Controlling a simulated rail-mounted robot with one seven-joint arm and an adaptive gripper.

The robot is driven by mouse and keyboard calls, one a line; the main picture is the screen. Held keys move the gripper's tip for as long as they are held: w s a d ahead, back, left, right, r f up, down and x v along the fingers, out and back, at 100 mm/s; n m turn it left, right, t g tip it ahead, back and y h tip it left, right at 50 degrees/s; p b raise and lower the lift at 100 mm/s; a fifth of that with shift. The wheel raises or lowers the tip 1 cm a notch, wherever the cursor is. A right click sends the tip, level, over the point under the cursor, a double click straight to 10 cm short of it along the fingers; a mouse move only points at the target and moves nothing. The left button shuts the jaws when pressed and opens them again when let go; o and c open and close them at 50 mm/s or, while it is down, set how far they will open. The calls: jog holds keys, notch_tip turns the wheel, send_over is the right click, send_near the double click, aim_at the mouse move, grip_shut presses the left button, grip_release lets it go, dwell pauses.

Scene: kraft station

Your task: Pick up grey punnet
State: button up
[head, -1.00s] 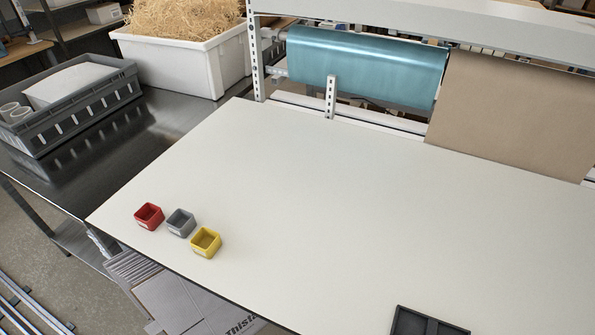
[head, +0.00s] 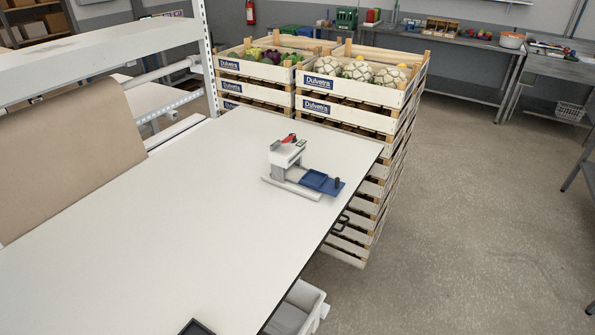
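No grey punnet shows in the head view now; the part of the table where it stood one second ago is out of view. The white table (head: 185,215) shows its right-hand end. My gripper is not in view.
A small white device with a blue tray (head: 313,178) stands near the table's right end. Stacked wooden crates (head: 340,112) of vegetables stand behind that end. A dark tray corner (head: 197,328) shows at the bottom edge. Brown paper (head: 70,150) hangs at left. Most of the tabletop is clear, with open floor at right.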

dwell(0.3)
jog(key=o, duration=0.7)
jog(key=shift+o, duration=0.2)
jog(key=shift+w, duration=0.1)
